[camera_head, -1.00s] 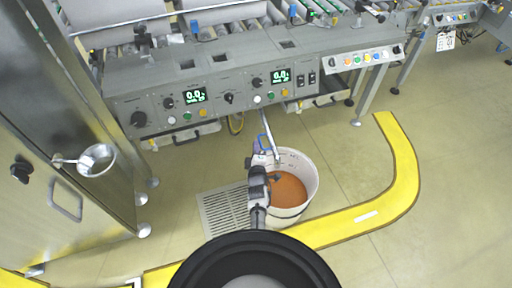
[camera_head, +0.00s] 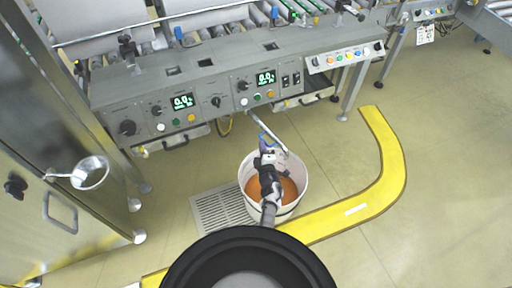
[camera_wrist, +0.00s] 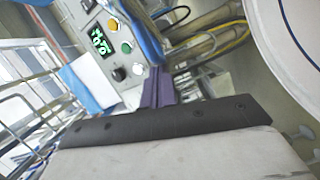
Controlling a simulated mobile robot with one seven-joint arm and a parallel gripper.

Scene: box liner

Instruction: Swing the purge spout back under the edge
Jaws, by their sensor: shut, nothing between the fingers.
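The purge spout (camera_head: 258,124) is a thin grey metal pipe coming out from under the console's front edge. It slants down to the right, and its lower end is over the white bucket (camera_head: 303,185). A blue loop handle (camera_head: 263,138) shows by the spout. My gripper (camera_head: 264,157) is over the bucket, close below the handle. Whether it touches the spout or handle cannot be told. In the wrist view the narrow purple fingers (camera_wrist: 157,88) are together with nothing between them. A blue bar crosses behind them, and the bucket's pale rim fills the right.
The bucket holds orange-brown material and stands beside a floor grate (camera_head: 220,209). A curved yellow floor strip (camera_head: 393,165) runs in front and to the right. The grey console (camera_head: 205,92) overhangs behind. A steel cabinet (camera_head: 60,170) stands at left. Floor at right is clear.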

